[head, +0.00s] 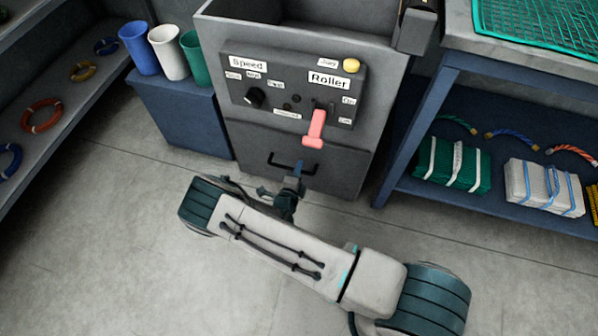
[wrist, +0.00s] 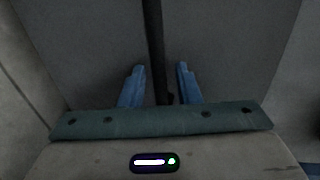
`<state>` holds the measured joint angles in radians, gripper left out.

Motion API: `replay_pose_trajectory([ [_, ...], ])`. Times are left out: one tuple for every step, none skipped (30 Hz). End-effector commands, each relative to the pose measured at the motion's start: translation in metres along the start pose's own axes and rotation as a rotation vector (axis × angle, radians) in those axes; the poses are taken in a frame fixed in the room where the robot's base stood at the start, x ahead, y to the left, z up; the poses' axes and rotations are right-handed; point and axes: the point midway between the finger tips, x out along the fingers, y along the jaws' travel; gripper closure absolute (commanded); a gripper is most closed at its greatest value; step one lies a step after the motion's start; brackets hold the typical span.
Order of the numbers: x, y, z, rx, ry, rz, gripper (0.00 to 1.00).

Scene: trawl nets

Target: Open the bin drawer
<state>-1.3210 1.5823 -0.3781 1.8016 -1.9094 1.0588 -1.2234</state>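The bin drawer (head: 338,172) is the dark grey lower front of the machine. It looks flush with the body, as far as the head view shows. Its black bar handle (head: 281,164) shows near the drawer's top middle. In the wrist view the handle (wrist: 154,40) runs as a dark upright bar between my two blue fingers. My gripper (head: 298,168) is at the right part of the handle. In the wrist view my gripper (wrist: 160,72) is open, its fingers on either side of the bar with a gap visible on both sides.
Above the drawer is a control panel (head: 268,90) with a knob, a yellow button and a red lever (head: 316,128). A blue cabinet (head: 182,115) with cups stands left. A blue-framed table (head: 415,130) with nets stands right. The floor in front is clear around my arm.

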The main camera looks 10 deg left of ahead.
Motion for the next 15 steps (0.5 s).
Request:
replay_pose_trajectory([
  [0.0021,0.0004,-0.0001,0.0,0.0,0.0,0.7],
  [0.0028,0.0002,0.0,0.0,0.0,0.0,0.7],
  [0.0032,0.0,0.0,0.0,0.0,0.0,0.7],
  [0.0034,-0.0001,0.0,0.0,0.0,0.0,0.7],
  [0.0034,-0.0002,0.0,0.0,0.0,0.0,0.7],
  [0.0033,-0.0003,0.0,0.0,0.0,0.0,0.7],
  [0.0032,-0.0003,0.0,0.0,0.0,0.0,0.7],
  [0.0032,-0.0003,0.0,0.0,0.0,0.0,0.7],
  [0.0031,-0.0003,0.0,0.0,0.0,0.0,0.7],
  [0.0031,-0.0003,0.0,0.0,0.0,0.0,0.76],
  [0.0031,-0.0003,0.0,0.0,0.0,0.0,0.84],
  [0.003,-0.0003,0.0,0.0,0.0,0.0,0.95],
  [0.003,-0.0003,-0.0001,0.0,0.0,0.0,1.0],
  [0.003,-0.0003,-0.0001,0.0,0.0,0.0,1.0],
  [0.0029,-0.0003,-0.0001,0.0,0.0,0.0,1.0],
])
